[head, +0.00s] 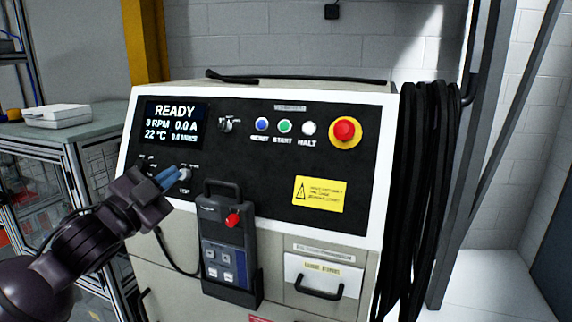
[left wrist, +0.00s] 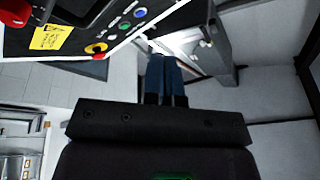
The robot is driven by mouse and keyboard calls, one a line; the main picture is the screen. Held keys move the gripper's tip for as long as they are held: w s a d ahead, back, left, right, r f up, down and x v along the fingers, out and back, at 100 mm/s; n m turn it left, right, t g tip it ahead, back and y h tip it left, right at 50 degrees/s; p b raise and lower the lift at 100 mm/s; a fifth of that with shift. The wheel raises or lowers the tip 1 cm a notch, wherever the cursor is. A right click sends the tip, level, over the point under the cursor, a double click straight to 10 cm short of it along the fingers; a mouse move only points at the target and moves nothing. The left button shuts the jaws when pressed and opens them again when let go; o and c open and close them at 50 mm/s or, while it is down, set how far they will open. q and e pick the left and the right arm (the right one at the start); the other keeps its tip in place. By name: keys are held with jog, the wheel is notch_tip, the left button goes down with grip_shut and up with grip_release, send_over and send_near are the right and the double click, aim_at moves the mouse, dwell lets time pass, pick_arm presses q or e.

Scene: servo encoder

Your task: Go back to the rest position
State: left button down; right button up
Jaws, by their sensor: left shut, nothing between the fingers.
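My left gripper (head: 176,176) is in front of the lower left of the black control panel (head: 260,200), its blue fingers shut and empty. Its tips are close to a grey rotary knob (head: 185,174) below the display; I cannot tell if they touch it. In the left wrist view the blue fingers (left wrist: 164,70) are together, with nothing between them. The display (head: 172,124) reads READY, 0 RPM, 0.0 A and 22 °C. My right gripper is not in view.
A pendant (head: 229,245) with a red button hangs on the cabinet front, right of my left gripper. A red emergency button (head: 344,130) is at the panel's upper right. Black cables (head: 424,190) hang at the right side. A bench (head: 95,122) stands at left.

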pick_arm(q)
jog(key=s+a+f+n+g+y, duration=0.1)
jog(key=s+a+f+n+y, duration=0.15)
jog(key=f, duration=0.75)
jog(key=s+a+f+n+g+y, duration=0.1)
jog(key=s+f+n+y, duration=0.2)
jog(key=f, duration=0.8)
jog(key=s+a+f+n+g+y, duration=0.15)
jog(key=f+n, duration=0.25)
jog(key=f, duration=0.6)
jog(key=s+a+f+n+g+y, duration=0.1)
jog(key=s+f+n+g+y, duration=0.2)
jog(key=s+f, duration=1.5)
jog(key=s+n+g, duration=0.1)
jog(key=s+n, duration=0.1)
jog(key=s, duration=0.1)
jog(key=shift+s+a, duration=0.3)
jog(key=shift+s, duration=0.1)
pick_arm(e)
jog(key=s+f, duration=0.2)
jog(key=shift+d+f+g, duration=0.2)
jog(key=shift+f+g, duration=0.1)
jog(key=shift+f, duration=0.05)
